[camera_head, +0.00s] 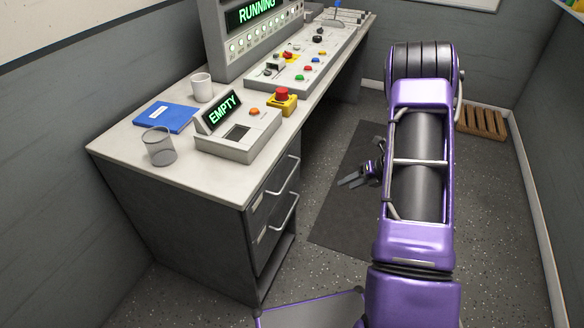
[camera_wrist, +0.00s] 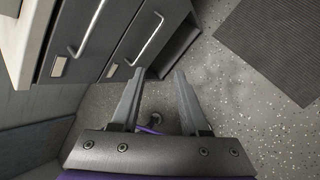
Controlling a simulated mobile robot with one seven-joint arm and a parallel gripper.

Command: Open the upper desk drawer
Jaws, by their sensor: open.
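The desk (camera_head: 190,165) stands at the left, with a drawer column at its near right end. The upper drawer (camera_head: 273,186) has a silver bar handle (camera_head: 286,176) and looks closed. Below it is the lower drawer (camera_head: 271,237) with its own bar handle (camera_head: 285,214). My gripper (camera_head: 350,181) is to the right of the drawers, apart from them, with empty jaws. In the wrist view its open fingers (camera_wrist: 158,80) point toward the floor beside the drawer fronts. The upper handle (camera_wrist: 91,30) and lower handle (camera_wrist: 147,40) show there at upper left.
On the desktop are an EMPTY display box (camera_head: 237,136), a mesh cup (camera_head: 159,146), a blue book (camera_head: 165,116), a white mug (camera_head: 202,88) and a red emergency button (camera_head: 282,97). A dark mat (camera_head: 335,215) lies on open floor. A wooden pallet (camera_head: 482,123) is at the far right.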

